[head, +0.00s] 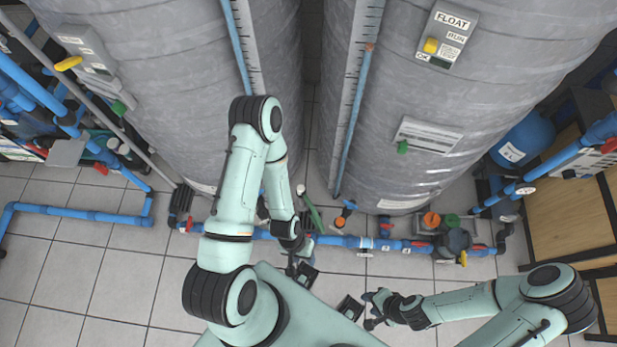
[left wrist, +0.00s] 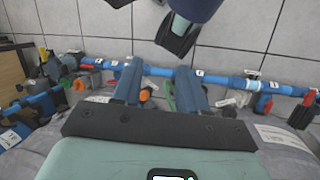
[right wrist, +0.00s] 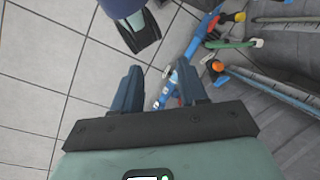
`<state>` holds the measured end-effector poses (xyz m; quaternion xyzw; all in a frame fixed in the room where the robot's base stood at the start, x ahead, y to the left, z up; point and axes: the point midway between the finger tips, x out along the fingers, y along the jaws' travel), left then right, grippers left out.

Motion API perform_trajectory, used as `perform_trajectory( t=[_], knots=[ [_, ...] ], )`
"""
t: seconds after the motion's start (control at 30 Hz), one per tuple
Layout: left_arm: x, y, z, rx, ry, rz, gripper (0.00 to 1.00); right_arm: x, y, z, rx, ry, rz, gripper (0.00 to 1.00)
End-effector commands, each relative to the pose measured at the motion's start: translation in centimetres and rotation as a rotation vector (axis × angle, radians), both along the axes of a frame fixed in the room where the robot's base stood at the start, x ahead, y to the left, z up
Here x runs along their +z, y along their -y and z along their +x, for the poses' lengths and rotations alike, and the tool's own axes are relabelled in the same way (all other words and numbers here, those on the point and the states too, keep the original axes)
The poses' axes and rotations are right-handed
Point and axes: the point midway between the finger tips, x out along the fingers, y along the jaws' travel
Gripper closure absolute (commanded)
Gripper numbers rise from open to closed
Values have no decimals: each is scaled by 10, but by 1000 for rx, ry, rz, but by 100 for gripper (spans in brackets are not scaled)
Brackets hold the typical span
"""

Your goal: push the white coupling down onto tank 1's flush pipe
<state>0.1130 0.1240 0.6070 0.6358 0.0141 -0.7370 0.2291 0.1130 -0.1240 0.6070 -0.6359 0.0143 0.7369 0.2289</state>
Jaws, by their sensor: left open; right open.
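My left gripper (head: 298,250) is open and empty in the head view, over the blue pipe run (head: 345,241) at the foot of the tanks. Its spread fingers (left wrist: 158,78) frame that pipe in the left wrist view. My right gripper (head: 370,309) is open and empty over the floor, lower right of the left one. Its fingers (right wrist: 158,80) show floor and part of the blue pipe between them. A small pale piece (right wrist: 258,43) sits at the end of a green bar (right wrist: 229,43); I cannot tell whether it is the white coupling. I cannot identify tank 1's flush pipe.
Two large grey tanks (head: 440,130) fill the back. An orange cap (head: 340,222) and several valves stand along the pipe run. A blue vessel (head: 524,138) and wooden panels (head: 570,190) stand at right. Tiled floor (head: 60,270) is open at lower left.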

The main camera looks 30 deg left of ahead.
Motion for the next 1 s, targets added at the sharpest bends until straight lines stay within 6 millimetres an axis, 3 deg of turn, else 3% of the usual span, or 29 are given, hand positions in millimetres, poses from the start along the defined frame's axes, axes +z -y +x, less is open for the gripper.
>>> perform_trajectory(
  t=[0.23, 0.3, 0.33, 0.47, 0.57, 0.63, 0.8, 0.9, 1.0],
  knots=[
    [0, 0, -1, 0, -1, 0, 57, 0, 0, 0, -1, -1, 0, 57],
    [-2, -1, -1, -6, 1, 1, 35, -1, 0, -1, 0, -2, -1, 57],
    [-5, -2, 0, -18, 6, 4, 29, -3, 0, -1, -1, 0, -1, 57],
    [-42, -18, 4, -187, 71, 36, 29, -23, 3, -2, -9, 13, -8, 57],
    [-93, -47, 18, -485, 174, 93, 29, -51, 7, 1, -22, 43, -22, 57],
    [-132, -75, 37, -776, 256, 148, 29, -73, 11, 8, -33, 72, -34, 57],
    [-205, -144, 108, -1605, 391, 294, 29, -124, 21, 31, -61, 149, -65, 57],
    [-228, -173, 157, -2076, 399, 361, 29, -150, 26, 45, -77, 189, -81, 57],
    [-239, -190, 201, -2469, 364, 405, 29, -169, 31, 56, -87, 219, -94, 57]
  ],
)
